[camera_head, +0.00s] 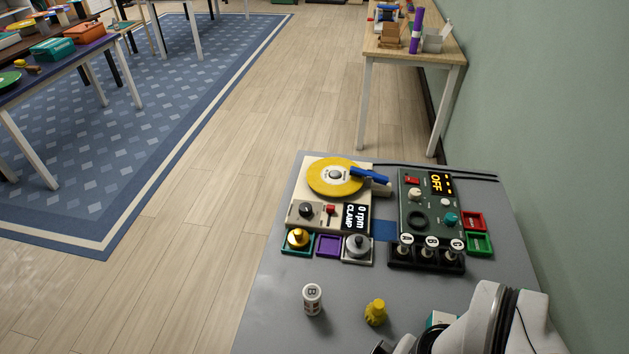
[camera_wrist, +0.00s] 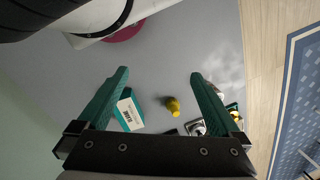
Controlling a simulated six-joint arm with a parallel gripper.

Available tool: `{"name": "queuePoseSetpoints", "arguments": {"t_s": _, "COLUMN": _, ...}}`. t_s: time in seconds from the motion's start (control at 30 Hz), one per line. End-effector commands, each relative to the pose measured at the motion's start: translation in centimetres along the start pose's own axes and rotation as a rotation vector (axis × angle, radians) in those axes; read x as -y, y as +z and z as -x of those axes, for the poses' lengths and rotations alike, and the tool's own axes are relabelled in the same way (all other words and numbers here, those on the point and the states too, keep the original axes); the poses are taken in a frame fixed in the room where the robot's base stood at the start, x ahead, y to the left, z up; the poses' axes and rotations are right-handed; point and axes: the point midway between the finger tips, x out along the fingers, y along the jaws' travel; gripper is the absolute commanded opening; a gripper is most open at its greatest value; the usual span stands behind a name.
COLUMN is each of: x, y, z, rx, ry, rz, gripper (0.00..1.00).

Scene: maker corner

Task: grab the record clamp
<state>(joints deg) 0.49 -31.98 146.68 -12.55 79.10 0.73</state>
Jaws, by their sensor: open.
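Which piece is the record clamp is not certain. A grey knobbed piece (camera_head: 357,245) sits in a pale square tray in front of the turntable (camera_head: 330,195), whose label reads "0 rpm CLAMP". A gold knobbed piece (camera_head: 297,237) sits in the teal tray at the left. A yellow knobbed piece (camera_head: 376,312) stands on the grey table, and also shows in the wrist view (camera_wrist: 173,106). My gripper (camera_wrist: 160,74) is open and empty, its green fingers spread over the table, with the yellow piece in view between them. In the head view the fingers are mostly out of frame.
A white cylinder (camera_head: 312,299) stands left of the yellow piece. A teal and white box (camera_wrist: 130,111) lies near one finger. A wall borders the table's right.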

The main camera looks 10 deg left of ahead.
Motion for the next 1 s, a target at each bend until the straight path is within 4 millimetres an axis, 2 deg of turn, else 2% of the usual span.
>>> {"name": "queuePoseSetpoints", "arguments": {"t_s": 0.13, "x": 0.0, "y": 0.0, "z": 0.0, "rx": 0.001, "ry": 0.005, "rz": 0.006, "gripper": 1.00}}
{"name": "queuePoseSetpoints", "arguments": {"t_s": 0.2, "x": -0.4, "y": -0.6, "z": -0.2, "rx": 0.011, "ry": 0.065, "rz": 0.082, "gripper": 1.00}}
{"name": "queuePoseSetpoints", "arguments": {"t_s": 0.27, "x": -1.1, "y": -1.9, "z": -0.4, "rx": 0.029, "ry": 0.190, "rz": 0.246, "gripper": 1.00}}
{"name": "queuePoseSetpoints", "arguments": {"t_s": 0.37, "x": -1.1, "y": -6.9, "z": -1.0, "rx": 0.065, "ry": 0.526, "rz": 0.725, "gripper": 1.00}}
{"name": "queuePoseSetpoints", "arguments": {"t_s": 0.4, "x": 0.2, "y": -9.5, "z": -1.4, "rx": 0.076, "ry": 0.680, "rz": 0.957, "gripper": 1.00}}
{"name": "queuePoseSetpoints", "arguments": {"t_s": 0.47, "x": 3.8, "y": -13.2, "z": -2.5, "rx": 0.088, "ry": 0.914, "rz": 1.317, "gripper": 1.00}}
{"name": "queuePoseSetpoints", "arguments": {"t_s": 0.5, "x": 7.3, "y": -15.1, "z": -3.7, "rx": 0.091, "ry": 1.074, "rz": 1.560, "gripper": 1.00}}
{"name": "queuePoseSetpoints", "arguments": {"t_s": 0.53, "x": 10.2, "y": -16.0, "z": -4.9, "rx": 0.090, "ry": 1.192, "rz": 1.738, "gripper": 1.00}}
{"name": "queuePoseSetpoints", "arguments": {"t_s": 0.57, "x": 13.3, "y": -16.4, "z": -6.2, "rx": 0.086, "ry": 1.308, "rz": 1.906, "gripper": 1.00}}
{"name": "queuePoseSetpoints", "arguments": {"t_s": 0.6, "x": 17.4, "y": -16.3, "z": -8.3, "rx": 0.077, "ry": 1.455, "rz": 2.113, "gripper": 1.00}}
{"name": "queuePoseSetpoints", "arguments": {"t_s": 0.67, "x": 22.6, "y": -15.0, "z": -11.5, "rx": 0.056, "ry": 1.652, "rz": 2.370, "gripper": 1.00}}
{"name": "queuePoseSetpoints", "arguments": {"t_s": 0.7, "x": 25.3, "y": -13.7, "z": -13.4, "rx": 0.040, "ry": 1.763, "rz": 2.502, "gripper": 1.00}}
{"name": "queuePoseSetpoints", "arguments": {"t_s": 0.73, "x": 26.9, "y": -12.8, "z": -14.6, "rx": -0.027, "ry": -1.806, "rz": -2.545, "gripper": 1.00}}
{"name": "queuePoseSetpoints", "arguments": {"t_s": 0.8, "x": 29.1, "y": -11.1, "z": -16.6, "rx": -0.004, "ry": -1.730, "rz": -2.403, "gripper": 1.00}}
{"name": "queuePoseSetpoints", "arguments": {"t_s": 0.87, "x": 30.1, "y": -10.6, "z": -17.6, "rx": 0.005, "ry": -1.698, "rz": -2.342, "gripper": 1.00}}
{"name": "queuePoseSetpoints", "arguments": {"t_s": 0.93, "x": 30.6, "y": -11.4, "z": -18.2, "rx": 0.006, "ry": -1.689, "rz": -2.323, "gripper": 1.00}}
{"name": "queuePoseSetpoints", "arguments": {"t_s": 1.0, "x": 30.7, "y": -13.4, "z": -18.8, "rx": 0.004, "ry": -1.692, "rz": -2.326, "gripper": 1.00}}
